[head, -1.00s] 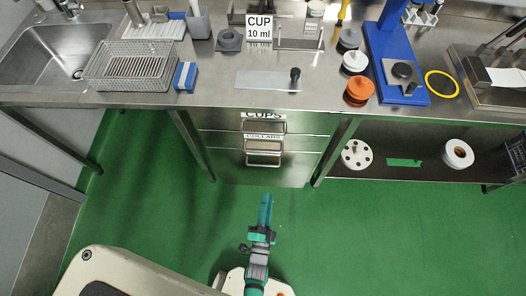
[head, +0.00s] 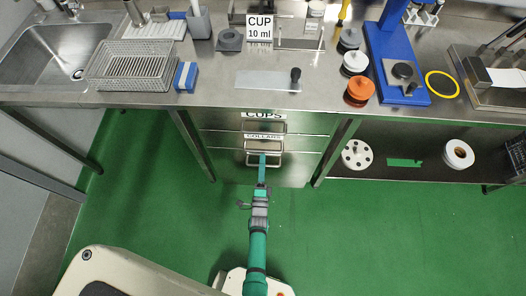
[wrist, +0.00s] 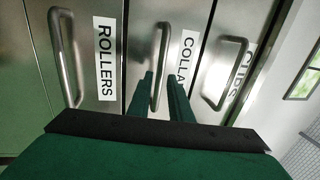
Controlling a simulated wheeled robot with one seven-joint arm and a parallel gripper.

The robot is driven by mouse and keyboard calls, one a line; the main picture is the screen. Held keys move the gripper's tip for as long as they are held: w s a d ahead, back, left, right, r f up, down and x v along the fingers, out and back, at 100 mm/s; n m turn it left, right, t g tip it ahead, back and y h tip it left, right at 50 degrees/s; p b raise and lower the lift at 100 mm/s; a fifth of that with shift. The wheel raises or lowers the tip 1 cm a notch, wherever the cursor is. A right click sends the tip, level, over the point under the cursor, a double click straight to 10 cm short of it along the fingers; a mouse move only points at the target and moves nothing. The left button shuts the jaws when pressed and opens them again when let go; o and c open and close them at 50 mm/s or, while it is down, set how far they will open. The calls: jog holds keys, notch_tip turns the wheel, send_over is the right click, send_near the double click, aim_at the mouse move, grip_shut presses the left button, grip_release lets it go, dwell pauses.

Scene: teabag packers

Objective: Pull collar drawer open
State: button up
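The collar drawer (head: 294,143), with its COLLARS label, is the middle one of a steel drawer stack and looks shut. Its bar handle (head: 263,146) shows just beyond the tip of my gripper (head: 262,156). In the wrist view the collar handle (wrist: 162,52) runs between the two green fingers of my gripper (wrist: 161,80). The fingers are apart, one on each side of the bar. I cannot tell whether either finger touches it. The wrist view also shows part of the COLLARS label (wrist: 184,65).
The ROLLERS drawer handle (wrist: 66,55) and CUPS drawer handle (wrist: 228,72) flank the collar handle closely in the wrist view. The steel counter (head: 215,97) overhangs the drawers. A table leg (head: 328,160) stands to their right. The green floor (head: 380,240) is clear.

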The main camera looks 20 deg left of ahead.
aim_at(263, 151)
jog(key=shift+x, duration=2.35)
grip_shut()
